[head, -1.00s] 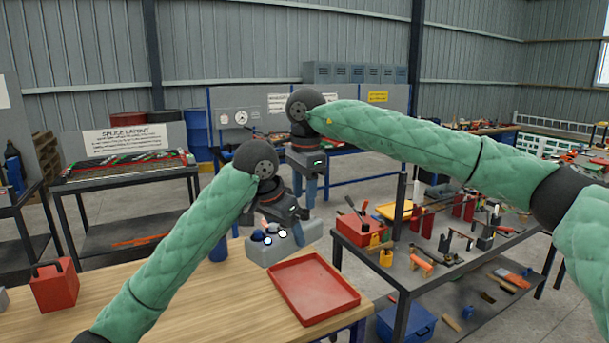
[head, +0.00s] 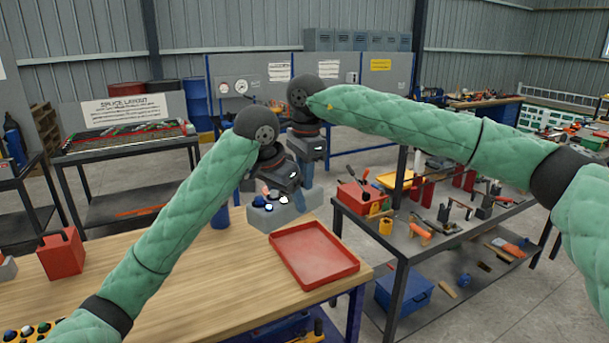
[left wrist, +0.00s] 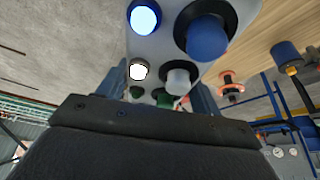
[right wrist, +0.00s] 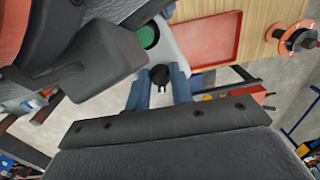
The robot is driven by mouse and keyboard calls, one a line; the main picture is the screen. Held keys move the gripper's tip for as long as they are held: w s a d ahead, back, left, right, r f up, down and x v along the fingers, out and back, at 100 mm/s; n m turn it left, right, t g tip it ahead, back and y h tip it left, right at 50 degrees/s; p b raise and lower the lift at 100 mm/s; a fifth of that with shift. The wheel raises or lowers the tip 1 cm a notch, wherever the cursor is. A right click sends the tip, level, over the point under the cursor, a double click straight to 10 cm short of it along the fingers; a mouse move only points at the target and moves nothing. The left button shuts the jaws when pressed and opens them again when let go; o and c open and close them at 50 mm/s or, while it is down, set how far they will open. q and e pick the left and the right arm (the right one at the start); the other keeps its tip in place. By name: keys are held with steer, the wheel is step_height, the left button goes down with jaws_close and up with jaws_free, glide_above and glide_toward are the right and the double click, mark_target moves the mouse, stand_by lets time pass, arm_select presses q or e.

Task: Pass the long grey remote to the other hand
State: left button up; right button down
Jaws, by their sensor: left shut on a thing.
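The long grey remote (head: 288,216) is a grey box with round coloured buttons, held in the air behind the red tray. My left gripper (head: 281,192) is shut on it; the left wrist view shows the remote's (left wrist: 165,42) blue, white and green buttons between the fingers. My right gripper (head: 306,178) is just behind and right of the left one. In the right wrist view its fingers (right wrist: 160,84) stand apart, with the remote's grey end (right wrist: 178,50) and a black knob between or just beyond them. Whether they touch the remote cannot be told.
The red tray (head: 315,257) lies on the wooden table (head: 190,280), with a red box (head: 62,255) at left. A blue cylinder (head: 220,214) stands behind. A tool-covered bench (head: 405,240) is at right. The two grippers are very close together.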

arm_select(q)
steer(key=o, duration=1.3)
steer(key=shift+o, duration=0.2)
steer(key=shift+r, duration=0.1)
